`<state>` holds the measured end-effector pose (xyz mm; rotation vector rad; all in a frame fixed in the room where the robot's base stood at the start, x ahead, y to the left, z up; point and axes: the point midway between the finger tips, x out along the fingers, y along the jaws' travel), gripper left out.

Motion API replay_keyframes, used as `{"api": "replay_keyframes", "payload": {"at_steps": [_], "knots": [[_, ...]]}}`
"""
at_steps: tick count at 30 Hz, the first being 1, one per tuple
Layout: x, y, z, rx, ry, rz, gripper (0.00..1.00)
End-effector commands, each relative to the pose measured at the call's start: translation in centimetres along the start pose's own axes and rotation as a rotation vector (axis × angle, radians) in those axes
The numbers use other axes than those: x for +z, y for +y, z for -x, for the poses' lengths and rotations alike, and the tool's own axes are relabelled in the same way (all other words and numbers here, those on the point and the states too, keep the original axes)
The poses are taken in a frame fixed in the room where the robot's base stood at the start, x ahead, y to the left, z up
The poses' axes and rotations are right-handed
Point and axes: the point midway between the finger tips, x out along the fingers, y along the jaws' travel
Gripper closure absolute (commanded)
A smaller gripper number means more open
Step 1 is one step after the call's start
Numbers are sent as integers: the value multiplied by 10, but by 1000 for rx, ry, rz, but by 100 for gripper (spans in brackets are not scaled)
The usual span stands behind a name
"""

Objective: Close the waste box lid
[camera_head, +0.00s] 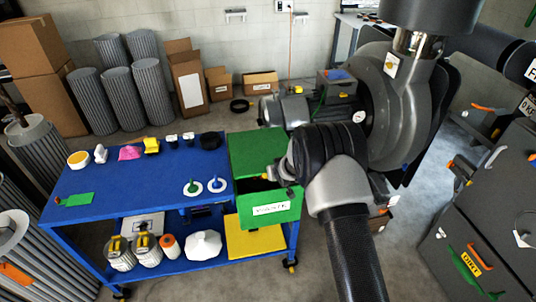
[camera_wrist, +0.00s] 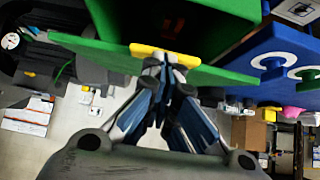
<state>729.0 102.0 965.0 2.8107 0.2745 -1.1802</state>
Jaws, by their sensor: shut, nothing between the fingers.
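The green waste box (camera_head: 270,212) stands at the right end of the blue cart, with a white label on its front. Its green lid (camera_head: 252,150) is raised, and a dark gap shows between the lid and the box front. In the wrist view the lid (camera_wrist: 95,50) crosses the picture with a yellow handle (camera_wrist: 160,55) on its edge. My gripper (camera_wrist: 165,62) is shut and empty, its fingertips right at the yellow handle; I cannot tell if they touch it.
The blue cart (camera_head: 120,178) holds small items on top and filters on its lower shelf. A grey blower (camera_head: 335,100) is behind the box. A dark cabinet (camera_head: 490,215) stands at the right. Cardboard boxes (camera_head: 188,80) and grey filters line the back wall.

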Motion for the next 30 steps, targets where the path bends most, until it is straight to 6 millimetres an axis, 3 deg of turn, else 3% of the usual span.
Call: {"api": "replay_keyframes", "payload": {"at_steps": [12,25,30], "knots": [[62,4,-37,-6,-7,-2,100],[52,2,-29,-6,-5,-1,100],[30,-2,-13,-5,-2,-1,100]]}}
